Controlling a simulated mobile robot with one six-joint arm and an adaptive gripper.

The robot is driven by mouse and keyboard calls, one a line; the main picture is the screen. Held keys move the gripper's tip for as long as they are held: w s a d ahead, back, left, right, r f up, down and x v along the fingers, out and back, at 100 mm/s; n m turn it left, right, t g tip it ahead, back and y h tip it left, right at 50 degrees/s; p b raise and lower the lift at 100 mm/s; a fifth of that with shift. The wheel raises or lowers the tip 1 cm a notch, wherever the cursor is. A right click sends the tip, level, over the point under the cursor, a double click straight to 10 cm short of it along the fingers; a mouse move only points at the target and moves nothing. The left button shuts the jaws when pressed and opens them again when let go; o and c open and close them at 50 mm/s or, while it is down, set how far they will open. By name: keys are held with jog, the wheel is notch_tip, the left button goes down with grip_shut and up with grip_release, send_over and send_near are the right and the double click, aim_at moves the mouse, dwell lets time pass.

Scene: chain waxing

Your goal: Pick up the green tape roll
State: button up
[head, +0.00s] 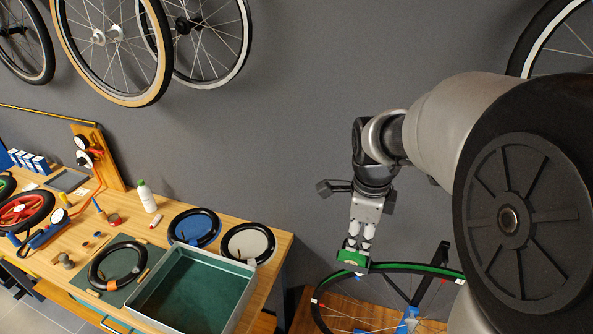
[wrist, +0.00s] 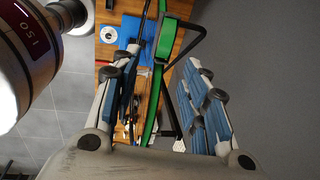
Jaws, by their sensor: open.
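My gripper (head: 354,246) points down at the right of the workbench, above a low wooden surface. A small green block-like thing (head: 352,259), which may be the green tape roll, shows right at its fingertips in the head view. In the wrist view my gripper (wrist: 162,58) is open, its blue-padded fingers well apart. A green piece (wrist: 166,38) shows between and beyond the fingertips there; I cannot tell whether it touches either finger. The roll's full shape is not clear.
A wheel with a green band on its rim (head: 400,267) stands just behind and below my gripper, with a dark stand (head: 432,268). The workbench at left holds a green-lined tray (head: 190,285), black tyre rings (head: 248,243) and a bottle (head: 146,196). Wheels hang on the wall.

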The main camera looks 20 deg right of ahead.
aim_at(357, 254)
jog(key=f, duration=0.4)
jog(key=w+f, duration=0.1)
jog(key=f, duration=0.1)
jog(key=shift+d+f, duration=0.35)
jog(key=shift+f, duration=0.05)
jog(key=f, duration=0.1)
jog(key=w+f, duration=0.1)
jog(key=f, duration=0.2)
jog(key=shift+w+d+f, duration=0.15)
jog(key=shift+d+f, duration=0.15)
jog(key=shift+d, duration=0.1)
jog(key=shift+c, duration=0.3)
grip_shut()
